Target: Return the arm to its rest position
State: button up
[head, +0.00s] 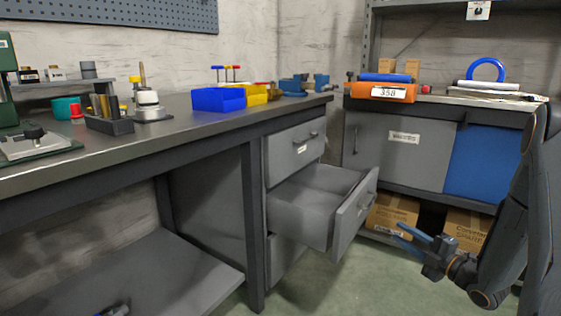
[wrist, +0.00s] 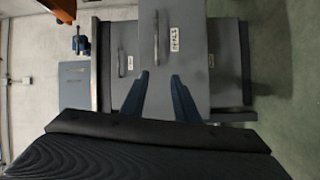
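My gripper (head: 416,237) is at the lower right in the head view, in front of the cabinet and to the right of the open drawer. Its two blue fingers point left, spread apart with nothing between them. In the wrist view the fingers (wrist: 160,97) are also apart, with the open drawer's grey front (wrist: 180,45) beyond them. The drawer front (head: 353,213) is pulled out from the workbench; the drawer's visible inside looks empty. I cannot tell from these frames whether the fingers touch the drawer, but in the head view they look apart from it.
The workbench (head: 150,145) carries a blue bin (head: 218,99), a yellow bin (head: 255,95) and several tools. A grey cabinet (head: 395,155) with an orange box (head: 380,92) on it stands behind my arm. Cardboard boxes (head: 392,213) sit beneath it. The green floor before the drawer is clear.

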jog(key=w+a+r+m+g+h, duration=0.1)
jog(key=a+r+m+g+h, duration=0.35)
jog(key=m+h, duration=0.35)
jog(key=s+a+r+m+g, duration=0.1)
jog(key=s+a+m+g, duration=0.3)
jog(key=s+a+m, duration=0.7)
jog(key=s+a+r+m+g, duration=0.15)
jog(key=s+a+g, duration=0.3)
jog(key=s, duration=1.15)
jog(key=s+a+r+n+g+y, duration=0.1)
jog(key=s+a+r+n+g, duration=0.15)
jog(key=s+a, duration=0.65)
jog(key=s+a+r+n+g, duration=0.1)
jog(key=s+a+r+n, duration=0.4)
jog(key=a, duration=0.6)
jog(key=d+r+m+h+p, duration=0.1)
jog(key=d+r+m+p, duration=0.3)
jog(key=d+r+p, duration=0.6)
jog(key=s+d+r+m+p, duration=0.1)
jog(key=d+r+m+p, duration=0.3)
jog(key=d+r+p, duration=0.6)
notch_tip(320, 180, up, 5)
jog(key=p, duration=1.3)
jog(key=shift+d+f+m+h, duration=0.2)
jog(key=shift+d+m+h, duration=0.1)
jog(key=shift+d+h, duration=0.1)
